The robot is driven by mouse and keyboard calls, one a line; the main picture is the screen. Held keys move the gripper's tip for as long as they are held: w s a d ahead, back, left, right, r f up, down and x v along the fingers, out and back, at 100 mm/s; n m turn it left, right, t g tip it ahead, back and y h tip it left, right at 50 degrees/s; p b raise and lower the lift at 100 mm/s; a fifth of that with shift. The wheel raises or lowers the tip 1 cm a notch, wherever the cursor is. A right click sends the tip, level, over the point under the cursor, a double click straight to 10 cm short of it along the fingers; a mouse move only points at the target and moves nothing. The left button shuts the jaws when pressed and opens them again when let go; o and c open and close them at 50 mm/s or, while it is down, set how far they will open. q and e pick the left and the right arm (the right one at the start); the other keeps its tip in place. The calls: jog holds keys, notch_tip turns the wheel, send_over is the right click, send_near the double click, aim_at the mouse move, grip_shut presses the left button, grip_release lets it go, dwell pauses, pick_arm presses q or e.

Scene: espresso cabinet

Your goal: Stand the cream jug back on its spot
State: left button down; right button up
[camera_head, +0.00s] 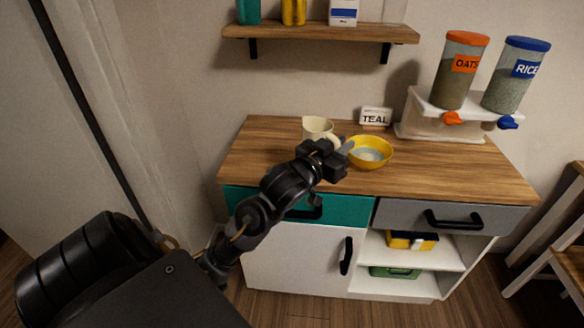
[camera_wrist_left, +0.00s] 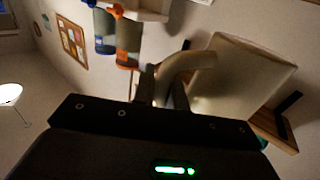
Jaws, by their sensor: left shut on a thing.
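The cream jug (camera_head: 317,128) shows on or just above the wooden cabinet top (camera_head: 265,150), at its left part, behind my left gripper (camera_head: 344,149). In the left wrist view the jug (camera_wrist_left: 235,75) is large and pale, and its curved handle (camera_wrist_left: 185,68) lies between the fingers of my left gripper (camera_wrist_left: 165,88). The gripper is shut on the handle. The jug looks roughly upright in the head view. Its base is partly hidden by my left arm, so I cannot tell whether it touches the top. My right gripper is not in view.
A yellow bowl (camera_head: 376,150) stands right of the jug, close to my gripper. Behind it are a TEAL sign (camera_head: 376,116) and a white dispenser stand (camera_head: 425,124) with oats (camera_head: 460,70) and rice (camera_head: 515,75) containers. A shelf (camera_head: 320,33) hangs above. The right front of the top is clear.

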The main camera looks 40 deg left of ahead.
pick_arm(q)
jog(key=shift+n+y, duration=0.3)
jog(key=shift+y, duration=0.1)
jog(key=w+a+f, duration=0.2)
jog(key=a+f, duration=0.1)
jog(key=a, duration=0.1)
jog(key=w+a+f, duration=0.2)
jog(key=a+f, duration=0.1)
jog(key=a, duration=0.2)
jog(key=w+a+f+p, duration=0.1)
jog(key=w+a+f, duration=0.1)
jog(key=a, duration=0.2)
jog(key=shift+w+a+f, duration=0.1)
jog(key=shift+a+f, duration=0.2)
jog(key=shift+f, duration=0.1)
notch_tip(320, 180, down, 3)
jog(key=shift+a+f, duration=0.1)
jog(key=shift+f, duration=0.05)
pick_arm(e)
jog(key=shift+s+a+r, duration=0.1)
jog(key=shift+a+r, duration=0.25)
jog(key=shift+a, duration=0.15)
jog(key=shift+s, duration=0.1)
